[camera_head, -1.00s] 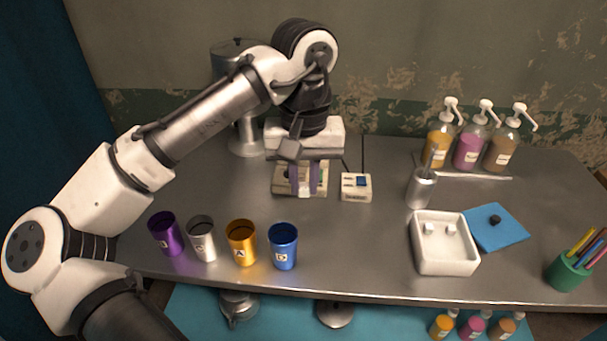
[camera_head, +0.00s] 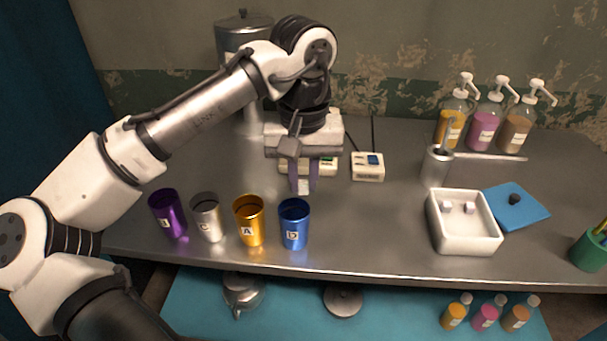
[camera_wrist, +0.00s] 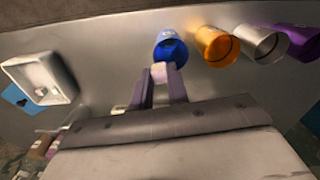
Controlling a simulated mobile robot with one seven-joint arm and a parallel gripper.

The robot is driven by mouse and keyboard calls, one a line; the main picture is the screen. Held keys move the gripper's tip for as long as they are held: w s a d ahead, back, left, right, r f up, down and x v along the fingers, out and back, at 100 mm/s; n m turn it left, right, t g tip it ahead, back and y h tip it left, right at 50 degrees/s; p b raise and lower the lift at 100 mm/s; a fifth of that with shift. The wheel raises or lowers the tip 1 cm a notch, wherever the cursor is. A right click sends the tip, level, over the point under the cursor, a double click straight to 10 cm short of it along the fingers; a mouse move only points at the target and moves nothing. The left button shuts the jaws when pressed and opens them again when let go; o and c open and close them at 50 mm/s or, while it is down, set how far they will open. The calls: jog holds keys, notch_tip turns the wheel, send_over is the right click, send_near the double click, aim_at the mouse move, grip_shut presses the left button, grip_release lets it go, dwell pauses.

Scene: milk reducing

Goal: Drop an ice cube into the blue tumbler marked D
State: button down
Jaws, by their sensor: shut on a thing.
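My gripper (camera_head: 303,187) is shut on a pale ice cube, held above the counter behind the blue tumbler. The held ice cube (camera_wrist: 158,70) shows between the fingertips in the wrist view, close to the tumbler's rim in the picture. The blue tumbler (camera_head: 294,228), marked D, stands upright at the right end of the row of tumblers; in the wrist view (camera_wrist: 170,49) its open mouth shows. More ice cubes (camera_head: 458,207) lie in the white ice box (camera_head: 466,240) at the right.
Gold (camera_head: 249,225), silver (camera_head: 207,222) and purple (camera_head: 169,217) tumblers stand left of the blue one. A small device (camera_head: 367,168) lies behind. A metal cup (camera_head: 437,167) and pump bottles (camera_head: 483,130) stand at the back right. The counter between blue tumbler and ice box is clear.

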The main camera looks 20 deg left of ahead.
aim_at(303, 183)
jog(key=c, duration=1.3)
grip_release()
jog(key=shift+r, duration=0.1)
notch_tip(303, 183, up, 14)
jog(key=p, duration=1.3)
jog(key=shift+f, duration=0.2)
